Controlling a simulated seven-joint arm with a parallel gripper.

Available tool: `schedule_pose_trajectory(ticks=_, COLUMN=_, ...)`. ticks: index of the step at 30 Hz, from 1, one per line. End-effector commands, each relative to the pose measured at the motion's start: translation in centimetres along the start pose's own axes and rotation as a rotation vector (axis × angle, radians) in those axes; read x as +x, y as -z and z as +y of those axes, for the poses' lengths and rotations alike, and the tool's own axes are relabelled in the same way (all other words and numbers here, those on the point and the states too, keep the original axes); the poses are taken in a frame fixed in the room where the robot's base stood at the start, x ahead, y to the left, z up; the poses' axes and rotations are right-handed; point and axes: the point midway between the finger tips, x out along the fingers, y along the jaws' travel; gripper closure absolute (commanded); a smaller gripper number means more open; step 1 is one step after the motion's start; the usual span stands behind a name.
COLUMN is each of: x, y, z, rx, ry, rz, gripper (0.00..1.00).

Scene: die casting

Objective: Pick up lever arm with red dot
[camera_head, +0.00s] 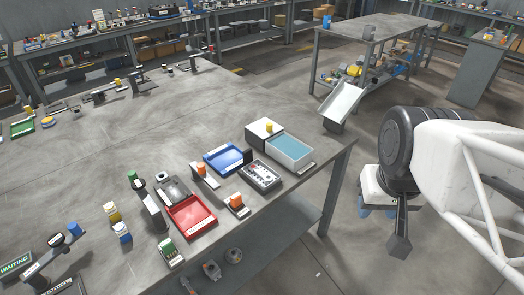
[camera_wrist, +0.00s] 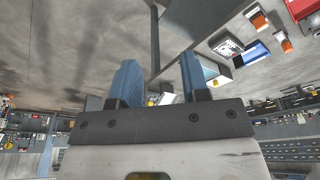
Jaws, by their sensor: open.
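My gripper (camera_wrist: 160,80) shows two blue fingers standing apart with nothing between them in the wrist view. In the head view its blue fingers (camera_head: 376,209) hang below the white wrist at the right, beyond the table's edge and clear of it. Two grey parts with orange-red tops stand near the table's right side: one by the blue tray (camera_head: 203,171), one nearer the edge (camera_head: 237,203). They also show in the wrist view at upper right (camera_wrist: 258,20). I cannot tell for certain which part is the lever arm with the red dot.
A red tray (camera_head: 192,217), a blue tray (camera_head: 226,159), a grey control box (camera_head: 262,174) and a bin with a blue-green inside (camera_head: 288,149) crowd the table's right side. A metal chute (camera_head: 343,100) stands behind. Floor lies open between table and gripper.

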Motion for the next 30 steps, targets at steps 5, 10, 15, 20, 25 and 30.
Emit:
schedule_pose_trajectory(ticks=5, x=0.0, y=0.0, z=0.0, rx=0.0, ry=0.0, rz=0.0, gripper=0.58)
schedule_pose_trajectory(ticks=10, x=0.0, y=0.0, z=0.0, rx=0.0, ry=0.0, rz=0.0, gripper=0.52)
schedule_pose_trajectory(ticks=15, x=0.0, y=0.0, z=0.0, rx=0.0, ry=0.0, rz=0.0, gripper=0.51)
schedule_pose_trajectory(ticks=20, x=0.0, y=0.1, z=0.0, rx=-0.002, ry=0.0, rz=-0.001, gripper=0.51)
schedule_pose_trajectory(ticks=25, x=0.1, y=1.1, z=-0.3, rx=-0.019, ry=0.002, rz=-0.006, gripper=0.51)
schedule_pose_trajectory(ticks=30, x=0.7, y=3.4, z=-1.0, rx=-0.065, ry=0.007, rz=-0.021, gripper=0.51)
